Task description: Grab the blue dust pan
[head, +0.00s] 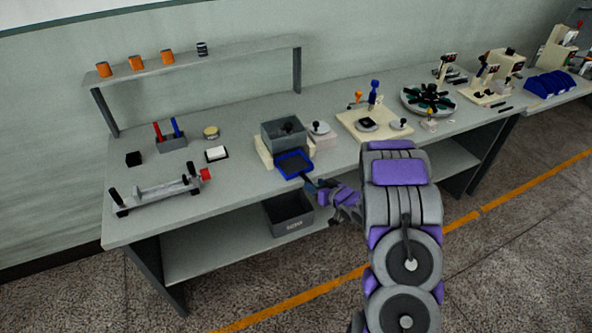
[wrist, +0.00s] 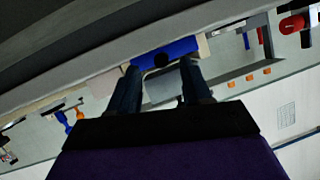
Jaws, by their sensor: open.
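The blue dust pan (head: 293,174) lies at the front edge of the workbench, just in front of a grey box. In the wrist view its blue part (wrist: 181,47) shows beyond my fingertips, with a dark round end, probably its handle, between them. My gripper (head: 311,185) is just to the right and front of the pan, close to the bench edge. In the wrist view my gripper (wrist: 160,68) has its two dark fingers spread apart. I cannot tell whether they touch the pan.
The grey box (head: 283,135) stands behind the pan. A grey bin (head: 289,213) sits on the lower shelf below. A metal roller fixture (head: 158,193) is at the left, and a cream base with tools (head: 350,130) at the right. The bench front left of the pan is clear.

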